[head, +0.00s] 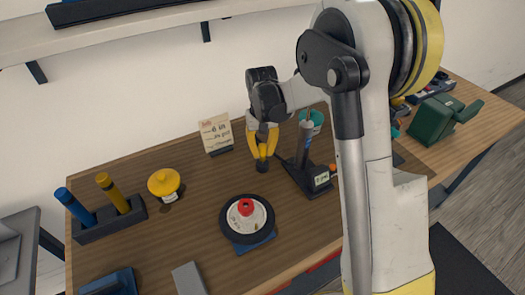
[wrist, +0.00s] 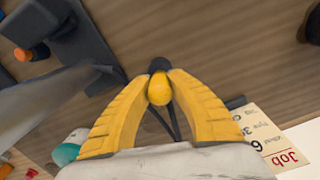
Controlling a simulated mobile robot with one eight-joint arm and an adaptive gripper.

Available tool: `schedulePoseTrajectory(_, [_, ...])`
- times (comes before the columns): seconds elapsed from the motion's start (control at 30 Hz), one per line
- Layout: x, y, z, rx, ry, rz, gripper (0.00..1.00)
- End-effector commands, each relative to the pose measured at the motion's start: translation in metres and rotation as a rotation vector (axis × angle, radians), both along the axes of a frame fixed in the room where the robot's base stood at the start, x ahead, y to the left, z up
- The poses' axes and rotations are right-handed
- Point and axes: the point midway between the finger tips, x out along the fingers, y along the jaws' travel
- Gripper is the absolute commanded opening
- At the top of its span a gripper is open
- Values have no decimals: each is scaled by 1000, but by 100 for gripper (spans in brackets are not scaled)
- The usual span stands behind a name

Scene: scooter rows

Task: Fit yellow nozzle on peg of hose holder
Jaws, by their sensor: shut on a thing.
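The yellow nozzle (wrist: 159,92) is between the yellow fingertips of my gripper (wrist: 158,88) in the wrist view, with a black end (wrist: 159,66) beyond the fingers. In the head view my gripper (head: 262,148) points down above the table, and the dark end (head: 262,166) shows below the fingertips. What looks like the hose holder is a black stand (head: 318,186) with a grey upright and a small label, just right of my gripper and apart from it. Its dark base (wrist: 95,55) shows at upper left in the wrist view. I cannot make out its peg clearly.
A job card (head: 215,132) stands behind my gripper to the left. A round black disc with a red knob (head: 245,207) lies in front. A yellow-topped thing (head: 164,183) and a rack (head: 108,218) stand left. A teal cup (head: 315,119) is behind the stand. Bare wood lies between.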

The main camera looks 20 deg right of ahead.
Motion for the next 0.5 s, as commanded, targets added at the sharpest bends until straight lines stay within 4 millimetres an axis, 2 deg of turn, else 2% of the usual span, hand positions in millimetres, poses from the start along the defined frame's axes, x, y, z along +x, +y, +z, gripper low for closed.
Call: schedulePoseTrajectory(0.5, [0, 0, -14, 0, 0, 0, 0])
